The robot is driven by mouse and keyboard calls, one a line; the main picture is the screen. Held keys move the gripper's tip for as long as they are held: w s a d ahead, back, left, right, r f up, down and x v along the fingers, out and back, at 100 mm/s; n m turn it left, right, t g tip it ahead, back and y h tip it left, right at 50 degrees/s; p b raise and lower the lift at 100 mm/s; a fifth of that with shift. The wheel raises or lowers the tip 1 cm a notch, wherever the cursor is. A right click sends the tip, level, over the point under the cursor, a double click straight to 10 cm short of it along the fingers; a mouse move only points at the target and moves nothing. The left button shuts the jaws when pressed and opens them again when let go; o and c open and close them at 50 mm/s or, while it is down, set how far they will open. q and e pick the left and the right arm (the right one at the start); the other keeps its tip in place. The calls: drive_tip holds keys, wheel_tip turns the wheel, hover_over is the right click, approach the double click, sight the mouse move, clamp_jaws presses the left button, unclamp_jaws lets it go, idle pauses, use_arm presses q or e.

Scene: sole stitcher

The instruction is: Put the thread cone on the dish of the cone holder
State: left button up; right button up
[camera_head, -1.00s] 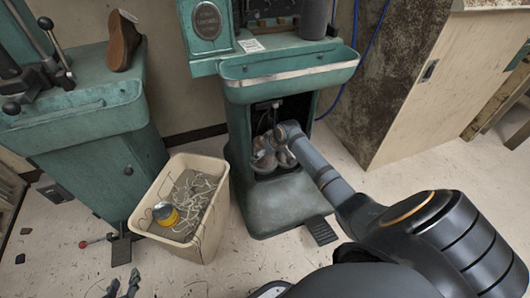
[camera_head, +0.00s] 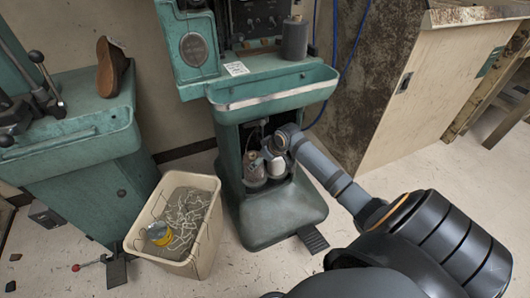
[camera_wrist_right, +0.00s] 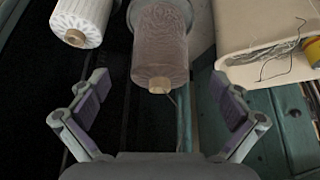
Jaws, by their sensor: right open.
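Two thread cones stand in the open bay of the green machine (camera_head: 272,215). A brownish cone (camera_head: 254,170) is on the left and a white cone (camera_head: 274,163) on the right. In the right wrist view the brownish cone (camera_wrist_right: 160,45), its pale tube end toward me, is between and beyond the fingers, apart from them. The white cone (camera_wrist_right: 80,20) is at upper left, outside the fingers. My right gripper (camera_wrist_right: 160,110) is open and empty. A grey rim, possibly a dish, shows behind the brownish cone. The cone holder is largely hidden. My left gripper is not in view.
The bay walls enclose the cones closely. A cream bin (camera_head: 175,225) with thread scraps and a yellow item stands left of the machine. A dark grey cylinder (camera_head: 295,38) stands on the machine above. A wooden cabinet (camera_head: 420,105) is at right.

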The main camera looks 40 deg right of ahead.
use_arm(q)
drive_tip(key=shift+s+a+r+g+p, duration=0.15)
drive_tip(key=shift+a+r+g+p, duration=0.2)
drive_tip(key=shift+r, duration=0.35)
use_arm(e)
drive_tip(key=s+a+f+g, duration=0.1)
drive_tip(key=s+a+f, duration=0.1)
drive_tip(key=s+a, duration=0.3)
drive_tip(key=s+a+f+g, duration=0.1)
drive_tip(key=s+a, duration=0.5)
drive_tip(key=s, duration=0.7)
drive_tip(key=s+a+f+m+g, duration=0.1)
drive_tip(key=s+a+f, duration=0.2)
drive_tip(key=s, duration=0.6)
drive_tip(key=shift+a+f, duration=0.35)
drive_tip(key=shift+a, duration=0.8)
